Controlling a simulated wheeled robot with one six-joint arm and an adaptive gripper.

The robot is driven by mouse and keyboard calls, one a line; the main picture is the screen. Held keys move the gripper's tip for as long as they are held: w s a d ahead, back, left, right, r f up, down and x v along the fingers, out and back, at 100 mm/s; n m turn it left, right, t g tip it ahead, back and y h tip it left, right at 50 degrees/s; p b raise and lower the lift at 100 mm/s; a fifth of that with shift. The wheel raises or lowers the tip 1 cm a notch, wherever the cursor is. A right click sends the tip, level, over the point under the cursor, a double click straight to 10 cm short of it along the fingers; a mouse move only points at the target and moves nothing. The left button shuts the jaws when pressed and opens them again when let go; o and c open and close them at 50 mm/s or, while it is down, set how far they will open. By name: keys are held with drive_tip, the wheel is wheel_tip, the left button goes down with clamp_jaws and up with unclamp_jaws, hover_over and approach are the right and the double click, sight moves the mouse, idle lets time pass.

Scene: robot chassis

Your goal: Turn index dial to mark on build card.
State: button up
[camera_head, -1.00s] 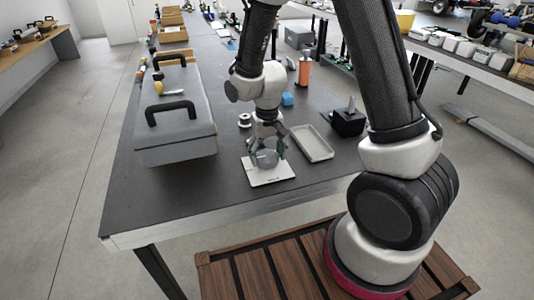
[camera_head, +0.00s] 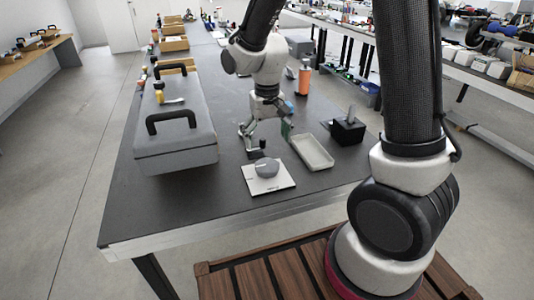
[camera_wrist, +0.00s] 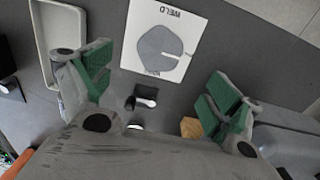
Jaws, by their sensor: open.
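The grey round index dial (camera_head: 267,167) sits on the white build card (camera_head: 262,188) near the front of the table. In the wrist view the dial (camera_wrist: 158,50) has a pale slot pointing right. The card (camera_wrist: 133,28) reads "WELD" upside down above the dial, and a small word below it is hard to read. My gripper (camera_head: 266,132) is open and empty, above and behind the dial, apart from it. In the wrist view my gripper (camera_wrist: 160,88) has its green-padded fingers spread wide, with the dial beyond them.
A shallow grey tray (camera_head: 312,152) lies right of the card, with a black block (camera_head: 348,129) beyond. A large grey case (camera_head: 175,120) fills the table's left side. An orange bottle (camera_head: 303,80) stands farther back.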

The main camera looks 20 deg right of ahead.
wheel_tip(320, 180, up, 3)
drive_tip(key=shift+r, duration=0.1)
idle(0.5)
drive_tip(key=s+d+r+t, duration=0.2)
drive_tip(key=s+d+r, duration=0.5)
drive_tip(key=s, duration=0.2)
drive_tip(key=s+d+r+t, duration=0.2)
drive_tip(key=s+d+r, duration=0.6)
drive_tip(key=s, duration=0.2)
drive_tip(key=shift+s+r, duration=0.15)
idle(0.9)
